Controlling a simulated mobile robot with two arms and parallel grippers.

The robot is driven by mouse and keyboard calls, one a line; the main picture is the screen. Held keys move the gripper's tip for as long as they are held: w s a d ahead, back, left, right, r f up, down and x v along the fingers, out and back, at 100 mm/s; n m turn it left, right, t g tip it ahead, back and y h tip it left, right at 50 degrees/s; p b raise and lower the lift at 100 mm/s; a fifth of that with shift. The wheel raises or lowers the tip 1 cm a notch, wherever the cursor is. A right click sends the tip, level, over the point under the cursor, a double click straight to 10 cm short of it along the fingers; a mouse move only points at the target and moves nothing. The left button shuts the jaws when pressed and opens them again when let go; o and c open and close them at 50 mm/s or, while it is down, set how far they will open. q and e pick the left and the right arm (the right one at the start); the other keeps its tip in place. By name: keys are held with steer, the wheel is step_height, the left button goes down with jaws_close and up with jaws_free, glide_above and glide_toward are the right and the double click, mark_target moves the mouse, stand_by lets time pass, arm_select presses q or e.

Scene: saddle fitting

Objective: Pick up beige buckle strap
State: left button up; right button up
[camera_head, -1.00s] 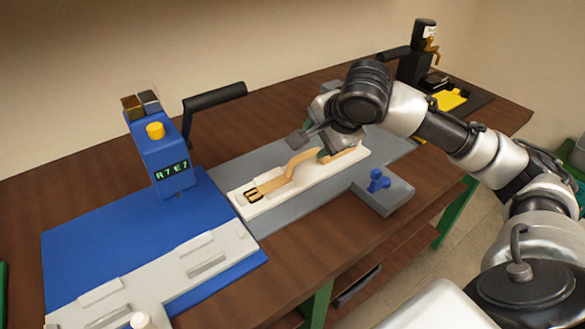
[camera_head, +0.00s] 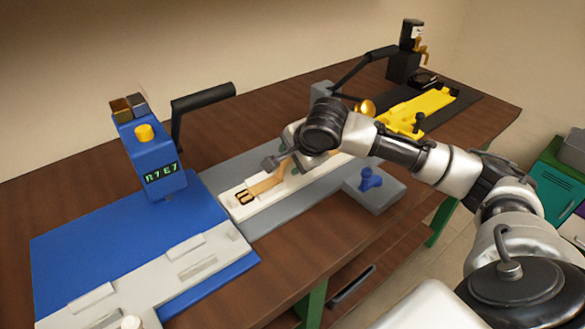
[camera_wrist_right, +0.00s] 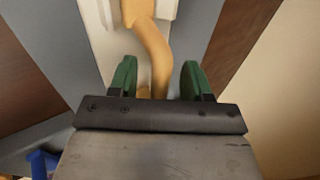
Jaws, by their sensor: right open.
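The beige buckle strap (camera_head: 264,186) lies in a long white holder (camera_head: 320,182) on a grey plate, with its dark buckle at the left end. My right gripper (camera_head: 286,160) is over the strap's middle and hides its far part in the head view. In the right wrist view the strap (camera_wrist_right: 155,45) runs down between the two green fingertips of the right gripper (camera_wrist_right: 160,80). The fingers are apart, one on each side of the strap, and I cannot tell whether either touches it. My left gripper is not in view.
A blue press (camera_head: 155,165) with a black lever stands to the left on a blue base. A blue knob (camera_head: 370,178) sits on a grey block in front of the holder. A yellow fixture (camera_head: 420,108) and a black device stand at the back right.

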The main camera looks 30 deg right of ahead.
jaws_close()
steer(key=shift+r, duration=0.1)
